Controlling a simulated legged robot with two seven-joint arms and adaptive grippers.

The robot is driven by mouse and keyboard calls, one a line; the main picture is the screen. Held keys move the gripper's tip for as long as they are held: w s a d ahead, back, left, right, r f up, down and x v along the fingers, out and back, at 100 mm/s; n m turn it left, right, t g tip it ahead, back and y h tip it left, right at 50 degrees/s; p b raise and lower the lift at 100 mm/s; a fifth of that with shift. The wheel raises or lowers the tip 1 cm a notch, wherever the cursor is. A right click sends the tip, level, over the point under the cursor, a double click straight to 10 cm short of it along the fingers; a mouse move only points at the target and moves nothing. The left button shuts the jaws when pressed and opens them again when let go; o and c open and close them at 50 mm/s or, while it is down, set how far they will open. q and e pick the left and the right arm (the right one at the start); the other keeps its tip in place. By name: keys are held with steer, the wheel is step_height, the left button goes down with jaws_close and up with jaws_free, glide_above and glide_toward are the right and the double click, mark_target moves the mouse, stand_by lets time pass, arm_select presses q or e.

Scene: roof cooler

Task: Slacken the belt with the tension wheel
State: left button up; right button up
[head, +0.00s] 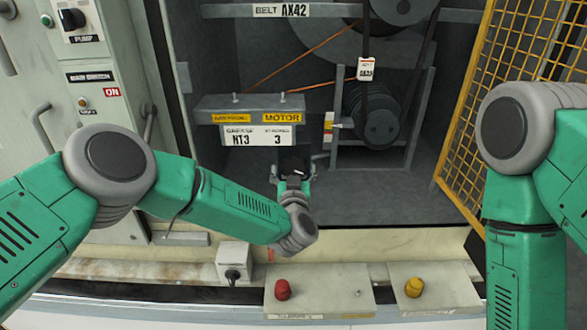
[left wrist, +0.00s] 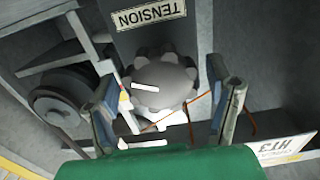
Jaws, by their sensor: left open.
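The tension wheel (left wrist: 165,82) is a grey lobed knob with a white mark, below an upside-down TENSION label (left wrist: 148,17) in the left wrist view. My left gripper (left wrist: 163,112) is open, with one finger on each side of the wheel; I cannot tell whether they touch it. In the head view my left gripper (head: 294,175) is at the cabinet's lower middle, with the dark wheel (head: 293,163) mostly hidden at its tips. The black belt (head: 367,94) runs down to the motor pulley (head: 381,128). My right arm shows at the right; its gripper is out of view.
A motor sign bar (head: 250,108) sits just above and left of the left gripper. A yellow mesh door (head: 500,80) stands open at right. A red knob (head: 282,289) and a yellow knob (head: 413,287) sit on the front ledge. The cabinet floor (head: 400,190) is clear.

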arm_select(q)
steer(key=shift+w+d, duration=0.15)
steer(key=shift+w, duration=0.3)
steer(key=c, duration=1.2)
